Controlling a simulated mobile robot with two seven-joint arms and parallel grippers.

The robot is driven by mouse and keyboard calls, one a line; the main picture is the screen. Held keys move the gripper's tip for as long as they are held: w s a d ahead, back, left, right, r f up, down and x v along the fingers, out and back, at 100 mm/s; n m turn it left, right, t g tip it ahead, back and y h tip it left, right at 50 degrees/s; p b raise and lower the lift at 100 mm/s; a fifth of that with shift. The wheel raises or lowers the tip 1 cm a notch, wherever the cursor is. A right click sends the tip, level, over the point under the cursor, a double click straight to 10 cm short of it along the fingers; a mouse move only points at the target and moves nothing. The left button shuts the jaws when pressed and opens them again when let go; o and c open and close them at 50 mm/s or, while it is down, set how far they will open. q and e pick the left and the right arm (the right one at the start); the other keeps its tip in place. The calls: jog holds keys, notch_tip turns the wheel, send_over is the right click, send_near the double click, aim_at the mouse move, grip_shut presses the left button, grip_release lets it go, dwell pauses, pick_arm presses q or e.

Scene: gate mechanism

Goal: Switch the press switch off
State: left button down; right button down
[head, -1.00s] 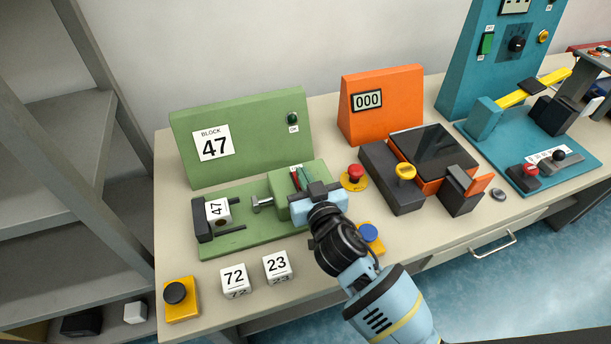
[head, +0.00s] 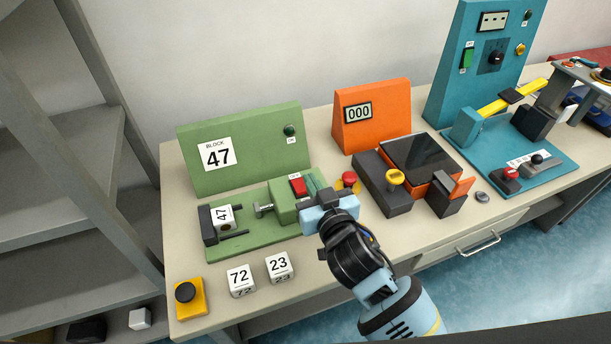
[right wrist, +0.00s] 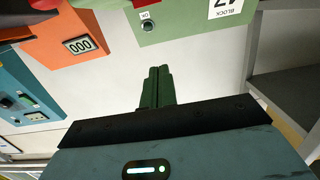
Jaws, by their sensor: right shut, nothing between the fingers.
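The green press station (head: 218,240) has an upright panel reading BLOCK 47. A red switch (head: 298,187) with a small label sits on top of its green housing; I cannot read the label. My right gripper (head: 314,184) is shut and empty, its greenish fingers just right of the red switch; I cannot tell whether they touch it. A dark green round lamp (head: 290,131) is on the panel. My left gripper is not in view.
Blocks 72 (head: 241,281) and 23 (head: 279,266) lie in front of the press. A red button (head: 348,177) is close right of my gripper. An orange station (head: 370,115) and a teal station (head: 485,70) stand further right. A black button (head: 187,292) is at front left.

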jog(key=shift+s+d+r, duration=0.2)
jog(key=shift+s+r, duration=0.1)
jog(key=shift+s, duration=0.4)
jog(key=shift+s+d+r, duration=0.2)
jog(key=shift+s+r, duration=0.1)
jog(key=shift+s, duration=0.35)
